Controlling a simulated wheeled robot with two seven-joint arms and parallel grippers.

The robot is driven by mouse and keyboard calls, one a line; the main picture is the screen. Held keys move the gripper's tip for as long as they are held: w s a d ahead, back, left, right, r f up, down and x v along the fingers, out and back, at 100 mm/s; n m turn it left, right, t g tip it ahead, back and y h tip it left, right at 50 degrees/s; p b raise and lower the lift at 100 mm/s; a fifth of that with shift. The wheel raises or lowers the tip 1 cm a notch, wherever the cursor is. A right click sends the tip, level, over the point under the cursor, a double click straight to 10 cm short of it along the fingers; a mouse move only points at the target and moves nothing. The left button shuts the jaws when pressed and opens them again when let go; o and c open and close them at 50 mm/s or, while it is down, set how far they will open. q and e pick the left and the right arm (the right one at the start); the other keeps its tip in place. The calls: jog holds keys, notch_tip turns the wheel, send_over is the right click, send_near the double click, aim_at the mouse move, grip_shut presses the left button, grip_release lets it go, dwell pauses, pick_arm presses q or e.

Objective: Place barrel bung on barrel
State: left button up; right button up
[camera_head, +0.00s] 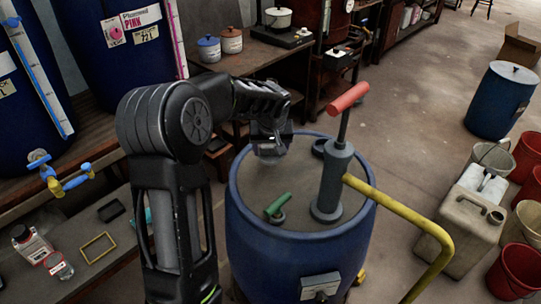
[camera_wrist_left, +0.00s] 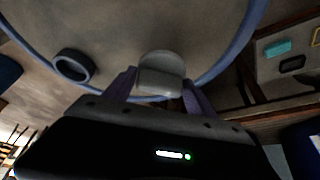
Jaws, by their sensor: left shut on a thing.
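The blue barrel (camera_head: 290,262) stands in the middle of the head view, with a grey top (camera_head: 300,215). A dark ring (camera_head: 318,148), perhaps the bung opening, sits at the far edge of the top; it also shows at the left of the left wrist view (camera_wrist_left: 73,66). My left gripper (camera_head: 270,148) is over the far left part of the barrel top. Its fingers are shut on a grey rounded piece, which looks like the barrel bung (camera_wrist_left: 160,68). I cannot tell whether the bung touches the top. My right gripper is not in view.
A grey pump (camera_head: 333,180) with a red handle (camera_head: 348,98) and yellow pipe (camera_head: 400,210) stands on the barrel top, near a green-handled fitting (camera_head: 278,206). A jerrycan (camera_head: 462,228) and red buckets (camera_head: 520,270) stand at right. Open floor lies behind the barrel.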

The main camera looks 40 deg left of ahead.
aim_at(270, 154)
pick_arm(q)
jog(key=shift+f, duration=1.45)
jog(key=shift+f, duration=0.2)
jog(key=o, duration=1.4)
jog(key=shift+c, duration=0.2)
jog(key=shift+r, duration=0.1)
jog(key=shift+r, duration=0.2)
jog(key=v, duration=1.2)
jog(key=shift+b, duration=0.35)
jog(key=shift+w, duration=0.1)
